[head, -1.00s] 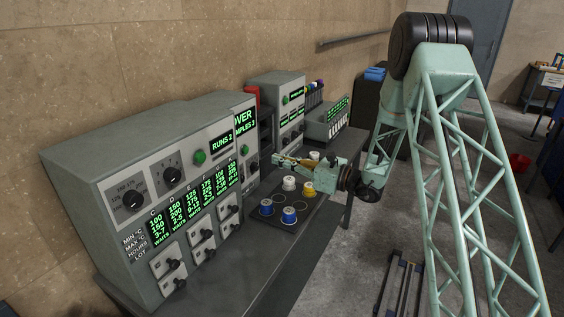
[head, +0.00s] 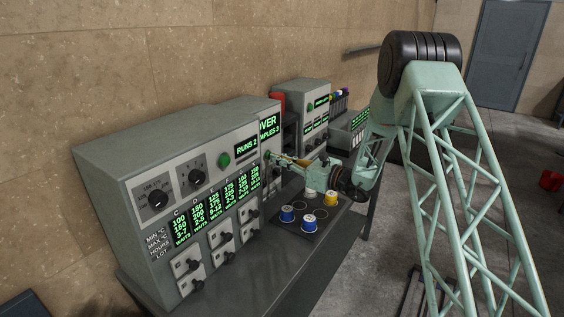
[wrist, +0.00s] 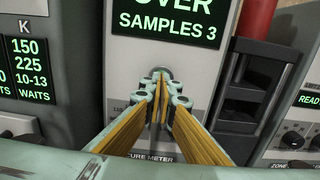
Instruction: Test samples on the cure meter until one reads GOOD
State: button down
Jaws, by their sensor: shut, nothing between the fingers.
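The cure meter (head: 267,142) is the narrow grey panel with a green display (wrist: 168,20); "OVER" and "SAMPLES 3" show, the upper word partly cut off in the wrist view. A round grey part (wrist: 157,74) sits below the display. My gripper (wrist: 165,92) is shut and empty, its fingertips in front of the panel by this part; contact cannot be told. In the head view my gripper (head: 272,157) reaches left over the bench. Two blue-topped samples (head: 287,214) (head: 309,223) and a yellow-topped one (head: 331,199) stand on the dark tray (head: 322,233); white ones are partly hidden by my gripper.
The large grey press console (head: 160,160) with knobs and "RUNS 2" stands left of the meter. A red cylinder (wrist: 257,18) stands right of it. Another instrument (head: 304,110) stands farther back. The near bench top (head: 255,275) is clear.

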jog(key=shift+w+a, duration=0.1)
jog(key=shift+a, duration=0.05)
jog(key=shift+b+x, duration=0.35)
jog(key=shift+x, duration=0.5)
jog(key=v, duration=1.4)
dwell(0.4)
jog(key=shift+a, duration=0.1)
